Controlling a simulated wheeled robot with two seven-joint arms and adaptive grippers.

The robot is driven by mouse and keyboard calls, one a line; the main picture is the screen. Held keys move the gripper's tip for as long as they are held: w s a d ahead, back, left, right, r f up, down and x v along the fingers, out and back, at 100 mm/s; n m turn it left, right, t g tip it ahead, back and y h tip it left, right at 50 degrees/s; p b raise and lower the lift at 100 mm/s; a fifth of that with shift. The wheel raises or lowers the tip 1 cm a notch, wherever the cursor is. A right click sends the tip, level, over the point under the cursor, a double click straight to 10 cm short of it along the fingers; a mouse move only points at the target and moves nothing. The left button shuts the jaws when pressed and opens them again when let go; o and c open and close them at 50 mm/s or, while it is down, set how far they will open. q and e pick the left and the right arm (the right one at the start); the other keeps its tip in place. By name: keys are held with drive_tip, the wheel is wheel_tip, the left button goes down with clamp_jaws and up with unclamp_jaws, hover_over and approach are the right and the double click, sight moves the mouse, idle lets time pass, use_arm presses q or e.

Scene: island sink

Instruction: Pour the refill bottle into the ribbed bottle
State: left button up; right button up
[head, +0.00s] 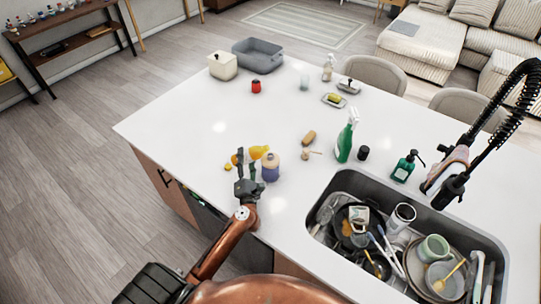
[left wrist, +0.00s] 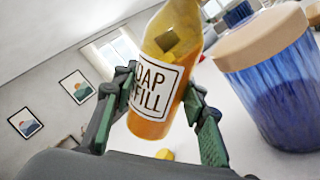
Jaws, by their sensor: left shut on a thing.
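The refill bottle (left wrist: 160,75) is orange with a white label reading partly "OAP" and "FILL". My left gripper (head: 246,167) is shut on it, with a finger on each side in the left wrist view (left wrist: 155,112). In the head view the refill bottle (head: 259,152) is tilted above the counter, one end toward the ribbed bottle. The ribbed bottle (head: 270,168) is blue-purple with a tan top and stands upright just right of the gripper; it also shows in the left wrist view (left wrist: 275,90). The refill bottle's upper end is cut off there. I cannot see any liquid flowing.
A green spray bottle (head: 345,141), a brush (head: 309,137) and a dark green pump bottle (head: 405,166) stand or lie to the right. The sink (head: 322,192) is full of dishes. A small yellow thing (head: 228,167) lies left of the gripper. The counter's left side (head: 190,118) is clear.

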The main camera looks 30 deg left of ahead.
sight(250, 158)
use_arm(q)
drive_tip(key=r+n+p, duration=0.1)
drive_tip(key=r+p, duration=0.1)
drive_tip(key=d+r+n+p, duration=0.1)
drive_tip(key=r+p, duration=0.1)
drive_tip(key=shift+w+n+g, duration=0.25)
drive_tip(key=shift+n+g, duration=0.05)
drive_tip(key=shift+g, duration=0.1)
drive_tip(key=shift+w+d+n+p, duration=0.1)
drive_tip(key=shift+d+n+p, duration=0.2)
drive_tip(key=shift+n, duration=0.5)
drive_tip(key=shift+a+r+n+g+p, duration=0.15)
drive_tip(key=shift+n+g+p, duration=0.4)
drive_tip(key=shift+n, duration=0.35)
drive_tip(key=shift+f+n+y+b, duration=0.3)
drive_tip(key=shift+f+n, duration=0.3)
drive_tip(key=shift+f, duration=0.1)
drive_tip(key=shift+f+n+g, duration=0.25)
drive_tip(key=shift+f+n, duration=0.1)
drive_tip(key=shift+n, duration=0.25)
drive_tip(key=shift+a+r+n+p, duration=0.1)
drive_tip(key=shift+r+n+p, duration=0.05)
drive_tip(key=shift+n+p, duration=0.5)
drive_tip(key=shift+f+n+g+p, duration=0.25)
drive_tip(key=shift+n+g+p, duration=0.15)
drive_tip(key=shift+n, duration=0.65)
drive_tip(key=shift+f, duration=0.1)
